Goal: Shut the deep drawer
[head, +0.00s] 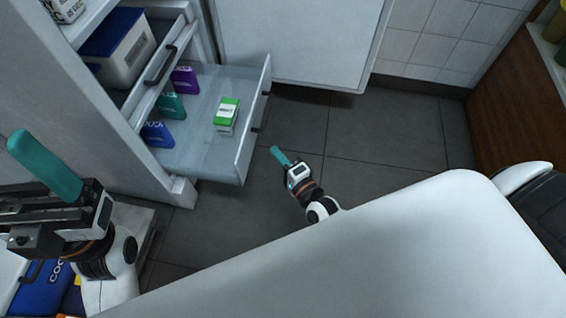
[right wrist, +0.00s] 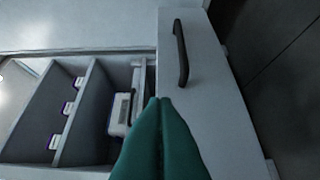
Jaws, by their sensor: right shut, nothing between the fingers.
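The deep drawer (head: 242,150) is pulled out from the white cabinet at the upper left of the head view. Its front panel has a dark handle, and it holds a green-and-white box (head: 226,117) and purple, teal and blue boxes along one side. In the right wrist view a white panel (right wrist: 215,110) with a dark handle (right wrist: 181,52) stands ahead of the fingers. My right gripper (head: 279,156) is shut and empty, just outside the drawer front; contact cannot be told. My left gripper (head: 45,166) is at the far left, away from the drawer; its finger opening is unclear.
A shallower compartment with a handle (head: 160,66) and a lidded white container (head: 121,52) is above the drawer. An open white door (head: 300,40) stands behind. Dark tiled floor (head: 390,135) is clear to the right. A large white surface (head: 400,240) fills the foreground.

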